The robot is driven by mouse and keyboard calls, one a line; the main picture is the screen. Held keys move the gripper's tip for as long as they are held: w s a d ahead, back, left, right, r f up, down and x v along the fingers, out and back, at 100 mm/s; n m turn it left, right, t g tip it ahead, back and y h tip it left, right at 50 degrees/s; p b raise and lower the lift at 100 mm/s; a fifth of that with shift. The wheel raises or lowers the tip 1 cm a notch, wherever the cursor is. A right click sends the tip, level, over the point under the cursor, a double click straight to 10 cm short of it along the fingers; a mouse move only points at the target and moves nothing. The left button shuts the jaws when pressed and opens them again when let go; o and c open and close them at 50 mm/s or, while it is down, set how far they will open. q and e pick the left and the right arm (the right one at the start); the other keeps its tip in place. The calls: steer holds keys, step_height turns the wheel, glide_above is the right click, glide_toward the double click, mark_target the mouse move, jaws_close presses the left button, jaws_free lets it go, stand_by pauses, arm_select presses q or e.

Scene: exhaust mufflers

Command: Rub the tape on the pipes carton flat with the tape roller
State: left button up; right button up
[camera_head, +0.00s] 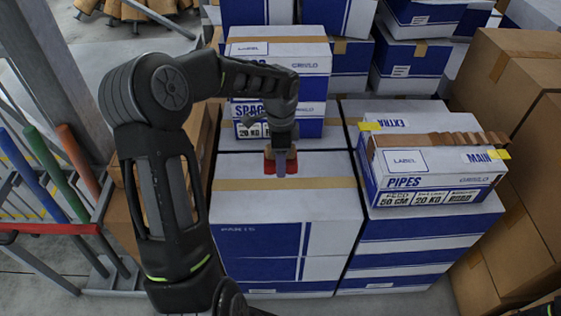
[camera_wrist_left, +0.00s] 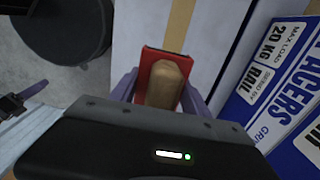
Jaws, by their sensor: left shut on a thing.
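The pipes carton (camera_head: 412,190), white and blue, sits on top of the right-hand stack in the head view. A brown strip of tape (camera_head: 440,140) runs across its top; it looks wavy and raised toward the right end. The tape roller (camera_wrist_left: 152,62) has a red body and a pale wooden handle; it also shows in the head view (camera_head: 268,164). My left gripper (camera_head: 281,157) is shut on the roller, above the middle white-and-blue carton and left of the pipes carton. My right gripper is not in view.
A spacers carton (camera_head: 280,130) stands upright behind the roller. Yellow tabs (camera_head: 370,126) show at the ends of the pipes carton's tape. Brown cartons (camera_head: 520,90) stack at the right. A red rail with coloured posts (camera_head: 75,160) stands left. The middle carton's top (camera_head: 325,205) is clear.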

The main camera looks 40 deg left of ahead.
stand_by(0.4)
arm_select(q)
steer(key=w+d+r+n, duration=0.2)
steer(key=d+n, duration=0.3)
steer(key=d, duration=0.3)
steer(key=w+d+r+n, duration=0.2)
steer(key=d+n, duration=0.3)
steer(key=d, duration=0.4)
steer(key=shift+n, duration=0.3)
